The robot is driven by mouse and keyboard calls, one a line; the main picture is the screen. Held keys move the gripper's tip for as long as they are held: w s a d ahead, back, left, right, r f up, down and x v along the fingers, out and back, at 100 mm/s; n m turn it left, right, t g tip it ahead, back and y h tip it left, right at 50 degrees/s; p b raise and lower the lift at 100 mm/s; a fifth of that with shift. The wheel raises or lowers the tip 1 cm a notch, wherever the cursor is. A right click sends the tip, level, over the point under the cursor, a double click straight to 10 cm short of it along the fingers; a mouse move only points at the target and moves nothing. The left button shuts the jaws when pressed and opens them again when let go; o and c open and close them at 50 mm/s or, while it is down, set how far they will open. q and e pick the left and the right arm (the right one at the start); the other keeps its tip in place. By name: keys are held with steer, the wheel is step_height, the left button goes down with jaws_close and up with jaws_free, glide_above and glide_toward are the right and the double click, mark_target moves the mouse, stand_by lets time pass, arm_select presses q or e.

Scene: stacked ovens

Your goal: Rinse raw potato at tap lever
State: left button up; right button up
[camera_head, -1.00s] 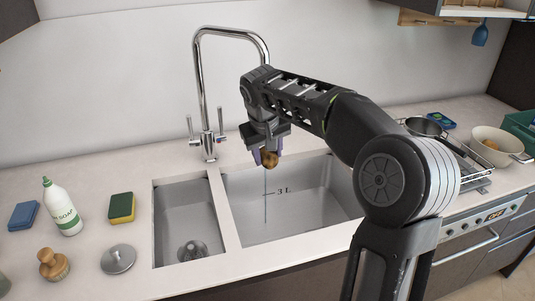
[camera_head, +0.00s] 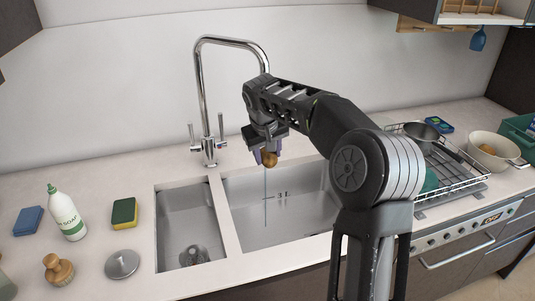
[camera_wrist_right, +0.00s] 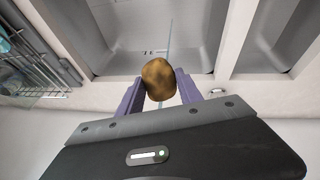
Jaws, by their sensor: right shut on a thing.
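My right gripper (camera_head: 267,154) is shut on a brown potato (camera_head: 270,159), held above the larger sink basin (camera_head: 305,205). The right wrist view shows the potato (camera_wrist_right: 159,79) between the two purple fingers. The chrome tap (camera_head: 203,95) stands behind the sink, with a lever (camera_head: 221,127) on its right and another (camera_head: 191,132) on its left. The spout's end is hidden behind my right arm. A thin line (camera_head: 265,195) runs down below the potato into the basin; it may be water. My left gripper is not in view.
A smaller basin (camera_head: 185,225) lies to the left. A soap bottle (camera_head: 67,213), sponge (camera_head: 124,213), brush (camera_head: 58,269) and metal lid (camera_head: 122,264) stand on the left counter. A dish rack (camera_head: 455,175) and a bowl (camera_head: 493,151) are at the right.

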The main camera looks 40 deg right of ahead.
steer(key=shift+d, duration=0.15)
steer(key=shift+s+d, duration=0.35)
steer(key=shift+w+a, duration=0.1)
stand_by(0.6)
steer(key=shift+w+a, duration=0.3)
steer(key=shift+a, duration=0.1)
stand_by(0.4)
